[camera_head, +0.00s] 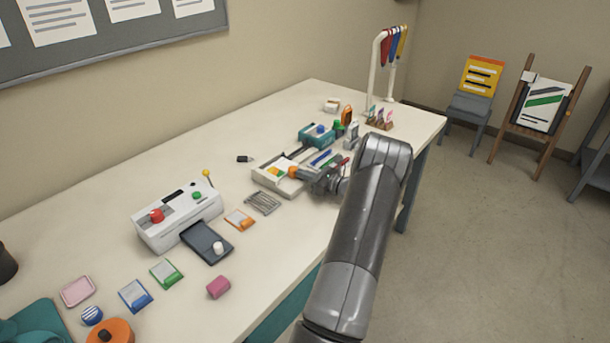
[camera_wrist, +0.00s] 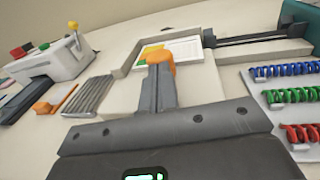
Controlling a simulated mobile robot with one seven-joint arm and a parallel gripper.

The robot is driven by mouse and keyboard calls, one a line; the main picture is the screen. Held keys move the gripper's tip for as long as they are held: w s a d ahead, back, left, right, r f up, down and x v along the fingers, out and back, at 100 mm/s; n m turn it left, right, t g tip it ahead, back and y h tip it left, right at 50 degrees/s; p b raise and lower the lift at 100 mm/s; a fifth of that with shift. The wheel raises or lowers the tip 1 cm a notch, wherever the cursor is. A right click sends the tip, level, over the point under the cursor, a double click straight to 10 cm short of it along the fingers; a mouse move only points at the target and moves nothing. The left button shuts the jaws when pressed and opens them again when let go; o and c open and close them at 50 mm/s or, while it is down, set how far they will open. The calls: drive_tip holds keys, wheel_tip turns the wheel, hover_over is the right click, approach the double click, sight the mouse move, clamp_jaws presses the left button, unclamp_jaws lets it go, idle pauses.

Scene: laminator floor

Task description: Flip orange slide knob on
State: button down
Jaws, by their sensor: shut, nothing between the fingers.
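The orange knob (camera_wrist: 158,57) shows in the wrist view just beyond my fingertips, above a pale tray-like device (camera_wrist: 117,103). In the head view the orange knob (camera_head: 293,172) sits on the same device (camera_head: 264,180), right at the tip of my gripper (camera_head: 303,173). In the wrist view my gripper (camera_wrist: 160,72) is shut, with its fingers together and nothing between them. The fingertips overlap the knob's lower part, so I cannot tell whether they touch it. Part of the device is hidden behind my gripper.
A white machine (camera_head: 178,213) with red and green buttons stands left of the device, with a metal rack (camera_head: 263,203) between them. Coloured coils (camera_wrist: 287,71) lie close on the right in the wrist view. A teal device (camera_head: 318,135) stands behind. The table's front edge (camera_head: 283,300) is clear.

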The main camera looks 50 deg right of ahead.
drive_tip(key=s, duration=0.4)
drive_tip(key=s+d, duration=0.1)
drive_tip(key=s, duration=0.4)
drive_tip(key=s+d, duration=0.1)
drive_tip(key=s, duration=0.3)
drive_tip(key=shift+s+d+r, duration=0.1)
drive_tip(key=shift+s+d, duration=0.15)
drive_tip(key=shift+s, duration=0.1)
